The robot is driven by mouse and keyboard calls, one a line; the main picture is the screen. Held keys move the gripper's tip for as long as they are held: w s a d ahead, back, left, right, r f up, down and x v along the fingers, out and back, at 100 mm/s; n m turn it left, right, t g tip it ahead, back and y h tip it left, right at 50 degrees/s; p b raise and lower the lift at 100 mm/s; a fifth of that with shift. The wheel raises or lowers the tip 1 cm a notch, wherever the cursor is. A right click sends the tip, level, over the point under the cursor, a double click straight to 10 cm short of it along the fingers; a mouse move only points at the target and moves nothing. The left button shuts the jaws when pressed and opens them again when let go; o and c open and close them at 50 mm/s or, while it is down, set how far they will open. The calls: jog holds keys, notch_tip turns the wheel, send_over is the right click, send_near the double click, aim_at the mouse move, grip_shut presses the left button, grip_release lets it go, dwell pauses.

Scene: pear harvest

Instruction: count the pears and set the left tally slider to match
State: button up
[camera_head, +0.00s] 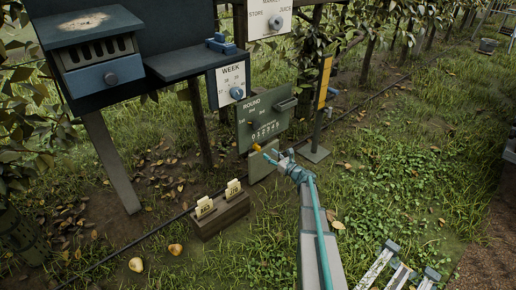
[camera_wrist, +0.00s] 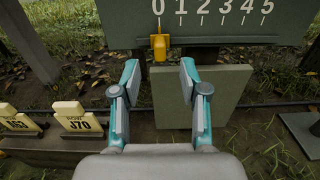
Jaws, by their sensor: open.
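The orange slider knob (camera_wrist: 159,45) hangs at the 0 mark of a scale numbered 0 to 5 on the green board (camera_wrist: 225,12). In the head view the knob (camera_head: 256,147) shows at the board's lower edge. My gripper (camera_wrist: 160,68) is open and empty. In the wrist view its fingertips are just below the knob, one to each side, and they do not touch it. In the head view my gripper (camera_head: 273,157) is right of the knob. Two yellowish pears (camera_head: 136,264) (camera_head: 175,249) lie on the ground at the lower left.
A plain green-grey panel (camera_wrist: 200,98) stands below the scale. A wooden block (camera_head: 222,213) holds two cream row tags. A yellow-signed post (camera_head: 323,85) stands right of the board. A WEEK dial panel (camera_head: 232,82) is behind left. Open grass lies to the right.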

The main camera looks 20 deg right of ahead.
aim_at(260, 148)
jog(key=b+x, duration=0.1)
jog(key=x, duration=0.3)
jog(key=b+x, duration=0.1)
jog(key=x, duration=0.3)
jog(key=shift+w+f, duration=0.1)
jog(key=shift+f, duration=0.15)
jog(key=shift+w+a+r+b, duration=0.2)
jog(key=shift+w+b, duration=0.2)
jog(key=shift+w, duration=0.3)
grip_shut()
